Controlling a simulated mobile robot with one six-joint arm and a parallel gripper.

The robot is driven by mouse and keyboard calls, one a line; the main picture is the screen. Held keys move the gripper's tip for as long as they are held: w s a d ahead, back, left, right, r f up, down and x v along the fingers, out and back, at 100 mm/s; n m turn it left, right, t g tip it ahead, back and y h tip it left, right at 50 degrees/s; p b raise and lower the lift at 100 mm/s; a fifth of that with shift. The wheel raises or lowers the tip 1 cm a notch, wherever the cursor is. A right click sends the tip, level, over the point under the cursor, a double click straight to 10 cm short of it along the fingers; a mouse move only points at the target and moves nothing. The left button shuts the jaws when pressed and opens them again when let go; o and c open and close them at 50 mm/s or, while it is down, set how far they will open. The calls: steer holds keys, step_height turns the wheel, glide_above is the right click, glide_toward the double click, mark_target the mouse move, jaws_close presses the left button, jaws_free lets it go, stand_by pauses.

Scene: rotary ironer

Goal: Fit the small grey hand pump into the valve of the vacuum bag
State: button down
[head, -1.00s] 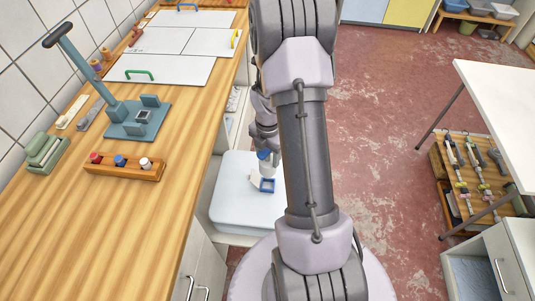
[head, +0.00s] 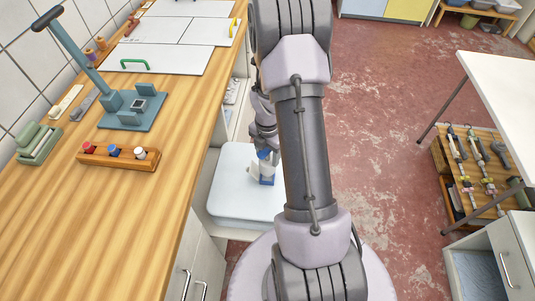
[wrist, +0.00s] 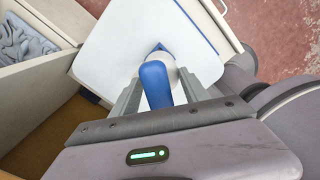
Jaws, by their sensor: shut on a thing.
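The vacuum bag (head: 232,200) is a pale, flat, rounded slab lying low beside the counter; it also shows in the wrist view (wrist: 105,52). Its valve is a blue square fitting (head: 267,182), mostly covered by the pump in the head view; a blue corner of it (wrist: 160,47) shows past the pump in the wrist view. My gripper (head: 263,151) is shut on the hand pump (head: 262,168), which has a pale body and a blue top (wrist: 156,88). The pump's lower end is over or at the valve; whether it is seated I cannot tell.
The wooden counter (head: 120,210) runs along the left, with a rack of coloured-capped bottles (head: 118,156) and a teal lever press (head: 132,110). A white table (head: 500,80) stands at the right. Red floor (head: 385,130) lies open between.

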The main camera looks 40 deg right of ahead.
mark_target(268, 159)
steer(key=shift+f, duration=0.4)
stand_by(0.6)
steer(key=shift+f+b, duration=0.55)
steer(key=shift+f, duration=0.2)
steer(key=shift+f+b, duration=0.3)
steer(key=shift+f, duration=0.45)
stand_by(0.4)
steer(key=shift+c, duration=2.4)
jaws_free()
steer(key=shift+o, duration=0.2)
steer(key=o, duration=0.4)
